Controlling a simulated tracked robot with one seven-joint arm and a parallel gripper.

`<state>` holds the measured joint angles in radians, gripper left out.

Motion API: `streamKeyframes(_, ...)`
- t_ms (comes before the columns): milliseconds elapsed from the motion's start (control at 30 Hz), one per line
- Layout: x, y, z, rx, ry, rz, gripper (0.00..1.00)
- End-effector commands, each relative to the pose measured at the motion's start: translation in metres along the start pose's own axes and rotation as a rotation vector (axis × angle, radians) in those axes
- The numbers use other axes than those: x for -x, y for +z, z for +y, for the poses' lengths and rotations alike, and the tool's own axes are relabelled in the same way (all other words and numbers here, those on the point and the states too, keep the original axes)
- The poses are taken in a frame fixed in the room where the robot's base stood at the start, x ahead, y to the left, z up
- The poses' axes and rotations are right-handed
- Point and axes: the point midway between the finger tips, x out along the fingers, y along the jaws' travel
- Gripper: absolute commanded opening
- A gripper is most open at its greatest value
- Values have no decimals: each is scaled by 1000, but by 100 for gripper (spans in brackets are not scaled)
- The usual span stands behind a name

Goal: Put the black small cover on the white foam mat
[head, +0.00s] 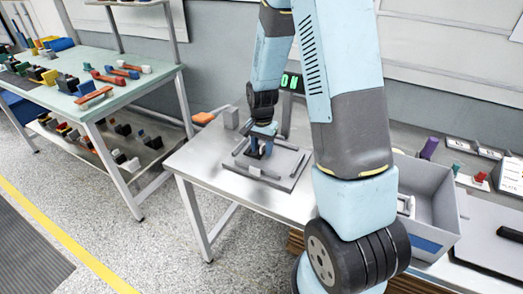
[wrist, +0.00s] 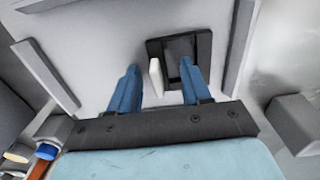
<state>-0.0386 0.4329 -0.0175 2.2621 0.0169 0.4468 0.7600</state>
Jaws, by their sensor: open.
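My gripper (wrist: 159,68) is open, its two blue fingers pointing down at a grey panel. In the wrist view a black square part (wrist: 204,46) with a dark grey recessed middle lies at the right finger; I cannot tell for sure that it is the black small cover. A thin white upright piece (wrist: 156,78) stands at its left edge, between the fingers. The right finger overlaps the black part; contact cannot be told. In the head view my gripper (head: 262,140) is low over the panel (head: 284,168). I cannot make out the white foam mat with certainty.
Grey bars (wrist: 47,75) edge the panel. A display reading "ON" (head: 291,82) stands behind it. A grey bin (head: 428,190) is to the right, with small coloured parts beyond. A green-topped table (head: 140,98) with many items stands at left.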

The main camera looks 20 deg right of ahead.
Motion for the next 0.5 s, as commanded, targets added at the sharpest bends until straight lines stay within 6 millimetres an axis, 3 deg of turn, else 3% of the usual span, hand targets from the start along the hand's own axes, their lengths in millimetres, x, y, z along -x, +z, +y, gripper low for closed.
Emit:
streamKeyframes(100,0,0,0,0,0,0,48)
streamKeyframes(500,0,0,0,-1,0,0,10)
